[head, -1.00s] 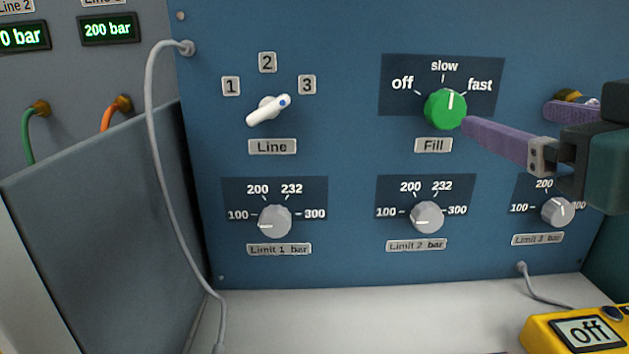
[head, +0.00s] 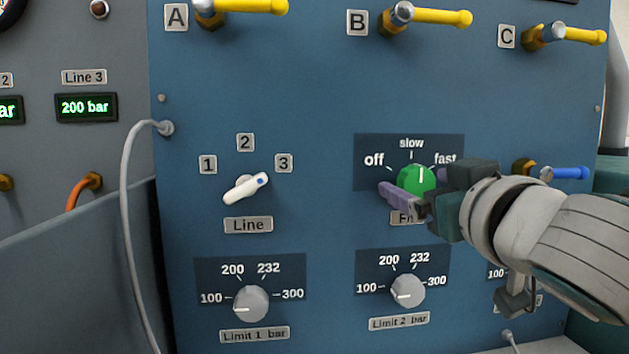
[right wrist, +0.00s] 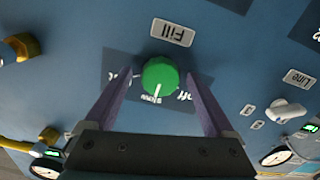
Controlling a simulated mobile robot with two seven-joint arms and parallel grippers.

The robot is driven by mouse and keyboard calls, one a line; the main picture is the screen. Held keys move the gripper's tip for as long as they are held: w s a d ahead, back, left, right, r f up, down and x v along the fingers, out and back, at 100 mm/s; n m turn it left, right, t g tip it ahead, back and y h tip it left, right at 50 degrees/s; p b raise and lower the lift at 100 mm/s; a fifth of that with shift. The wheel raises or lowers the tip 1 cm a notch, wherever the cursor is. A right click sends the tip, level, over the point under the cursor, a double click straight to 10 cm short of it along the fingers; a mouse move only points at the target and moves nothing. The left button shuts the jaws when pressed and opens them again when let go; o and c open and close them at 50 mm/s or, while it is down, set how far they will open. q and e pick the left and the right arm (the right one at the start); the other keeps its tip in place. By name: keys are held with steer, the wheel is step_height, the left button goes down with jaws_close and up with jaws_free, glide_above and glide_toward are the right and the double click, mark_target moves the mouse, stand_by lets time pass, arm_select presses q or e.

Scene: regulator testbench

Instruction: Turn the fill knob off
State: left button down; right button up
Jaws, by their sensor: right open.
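The green fill knob (head: 416,181) sits on the blue panel, its white mark pointing up near "slow". The "off" label (head: 374,160) is to its upper left. My right gripper (head: 412,187) is open in front of the knob, with a purple finger at its lower left; the other finger is mostly hidden. In the right wrist view the knob (right wrist: 160,75) lies between the tips of the two spread purple fingers (right wrist: 160,82), with a gap on each side. The "Fill" plate (head: 403,217) is partly covered by the gripper. My left gripper is not in view.
The white line knob (head: 246,188) points towards 3, left of the fill knob. Grey limit knobs (head: 251,303) (head: 407,292) lie below. Yellow-handled valves (head: 430,17) are above, and a blue-handled valve (head: 565,173) is to the right. A grey cable (head: 129,220) hangs at left.

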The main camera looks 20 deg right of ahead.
steer(key=c, duration=1.4)
